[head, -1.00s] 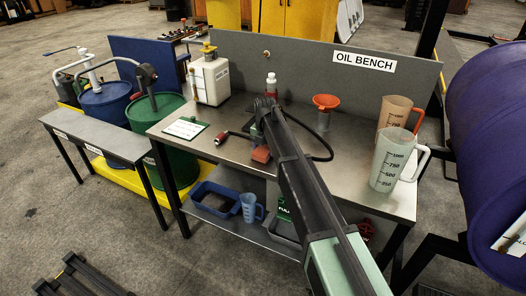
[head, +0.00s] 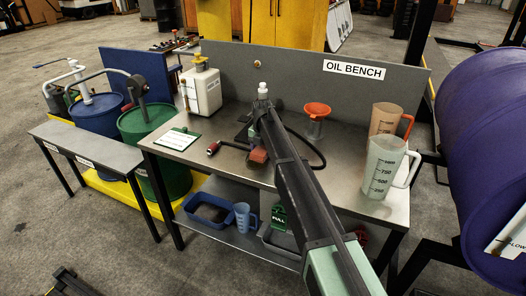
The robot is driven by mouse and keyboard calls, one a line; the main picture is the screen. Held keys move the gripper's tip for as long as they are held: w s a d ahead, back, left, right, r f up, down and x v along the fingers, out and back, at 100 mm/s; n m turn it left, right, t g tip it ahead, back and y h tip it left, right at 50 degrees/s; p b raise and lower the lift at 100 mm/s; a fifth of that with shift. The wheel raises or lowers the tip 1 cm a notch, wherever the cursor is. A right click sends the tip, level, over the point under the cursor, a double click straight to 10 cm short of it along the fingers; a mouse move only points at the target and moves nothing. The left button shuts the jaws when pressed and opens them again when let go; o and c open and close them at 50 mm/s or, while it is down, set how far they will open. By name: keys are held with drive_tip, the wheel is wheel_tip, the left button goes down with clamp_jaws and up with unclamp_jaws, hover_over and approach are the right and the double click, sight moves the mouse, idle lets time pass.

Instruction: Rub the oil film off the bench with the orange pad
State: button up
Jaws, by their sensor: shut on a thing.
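The orange pad (head: 258,155) shows as a small reddish-orange block at my gripper, low over the middle of the grey metal bench top (head: 345,190). My gripper (head: 256,143) is shut on it, seen from behind and partly covered by my arm. I cannot tell whether the pad touches the bench. A dark patch (head: 242,118) shows just left of my gripper; I cannot tell whether it is oil film or part of the gripper. No other film is clear to see.
A white-capped bottle (head: 263,90) stands behind my gripper. A red-ended hose (head: 213,149) and a clipboard (head: 178,139) lie left. A white can (head: 204,92), an orange funnel (head: 317,111) and two measuring jugs (head: 384,165) stand around. A back panel (head: 290,60) closes the rear.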

sight(248, 163)
drive_tip(key=shift+w+a, duration=0.15)
drive_tip(key=shift+a, duration=0.25)
drive_tip(key=shift+s+a, duration=0.75)
drive_tip(key=shift+s, duration=0.85)
drive_tip(key=shift+s+a, duration=0.7)
drive_tip(key=shift+s, duration=0.9)
drive_tip(key=shift+s+a, duration=0.75)
drive_tip(key=shift+s, duration=0.95)
drive_tip(key=shift+w+a, duration=0.4)
drive_tip(key=shift+a, duration=0.3)
drive_tip(key=shift+w+d, duration=0.3)
drive_tip(key=shift+w, duration=0.45)
drive_tip(key=shift+w+d, duration=0.25)
drive_tip(key=shift+w, duration=0.45)
drive_tip(key=shift+w+d, duration=0.55)
drive_tip(key=shift+w, duration=0.6)
drive_tip(key=shift+w+d, duration=0.6)
drive_tip(key=shift+w, duration=0.55)
drive_tip(key=shift+w+d, duration=0.55)
drive_tip(key=shift+w, duration=0.6)
wheel_tip(248, 163, up, 6)
drive_tip(key=p, duration=0.6)
